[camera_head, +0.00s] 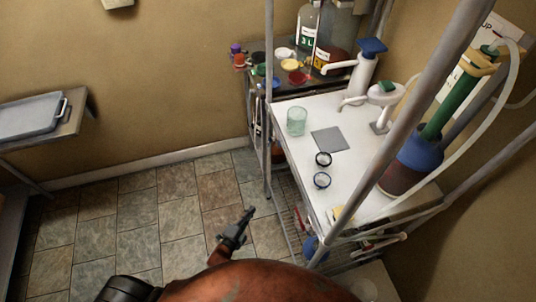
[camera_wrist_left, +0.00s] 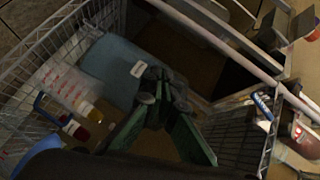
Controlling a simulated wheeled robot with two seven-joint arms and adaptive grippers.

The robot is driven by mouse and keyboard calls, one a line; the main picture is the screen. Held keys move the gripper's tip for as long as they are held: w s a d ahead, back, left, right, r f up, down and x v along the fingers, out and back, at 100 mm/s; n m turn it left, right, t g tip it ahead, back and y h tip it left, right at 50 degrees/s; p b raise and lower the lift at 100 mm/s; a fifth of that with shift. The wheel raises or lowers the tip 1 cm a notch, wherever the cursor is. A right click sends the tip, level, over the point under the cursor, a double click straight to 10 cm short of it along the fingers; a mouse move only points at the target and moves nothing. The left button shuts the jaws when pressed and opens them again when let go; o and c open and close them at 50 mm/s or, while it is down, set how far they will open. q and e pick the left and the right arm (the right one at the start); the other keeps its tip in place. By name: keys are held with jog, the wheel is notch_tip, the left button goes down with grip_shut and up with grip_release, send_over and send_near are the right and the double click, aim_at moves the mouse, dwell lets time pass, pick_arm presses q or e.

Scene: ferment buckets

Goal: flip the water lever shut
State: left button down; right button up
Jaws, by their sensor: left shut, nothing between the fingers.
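A white dispenser with a blue lever-like top (camera_head: 372,47) and a spout to the left stands at the back of the white table. A second white fixture with a green top (camera_head: 387,88) stands in front of it, its spout also to the left. I cannot tell which one carries the water lever, or its exact position. My left gripper (camera_head: 249,212) is shut and empty, low over the tiled floor, left of the table and well apart from both fixtures. Its fingers show in the left wrist view (camera_wrist_left: 157,82), above a wire rack. My right gripper is not in view.
A blue bin (camera_wrist_left: 105,65) and bottles sit in the rack. Floor to the left is clear.

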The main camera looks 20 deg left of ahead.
pick_arm(q)
jog(key=w+d+r+m+t+h, duration=0.1)
jog(key=w+r+m+t, duration=0.1)
jog(key=r, duration=0.7)
jog(key=w+d+r+m+t+h+b, duration=0.1)
jog(key=w+r+m+t, duration=0.2)
jog(key=r, duration=0.7)
jog(key=shift+r+m, duration=0.2)
jog(key=shift+m, duration=0.6)
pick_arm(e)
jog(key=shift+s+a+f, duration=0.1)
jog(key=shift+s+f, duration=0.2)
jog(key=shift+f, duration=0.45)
pick_arm(q)
jog(key=shift+d, duration=0.1)
jog(key=a+b+x, duration=0.1)
jog(key=a+x, duration=0.1)
jog(key=x, duration=1)
jog(key=shift+w+a+r, duration=0.25)
jog(key=shift+w+r, duration=0.15)
jog(key=shift+w, duration=0.2)
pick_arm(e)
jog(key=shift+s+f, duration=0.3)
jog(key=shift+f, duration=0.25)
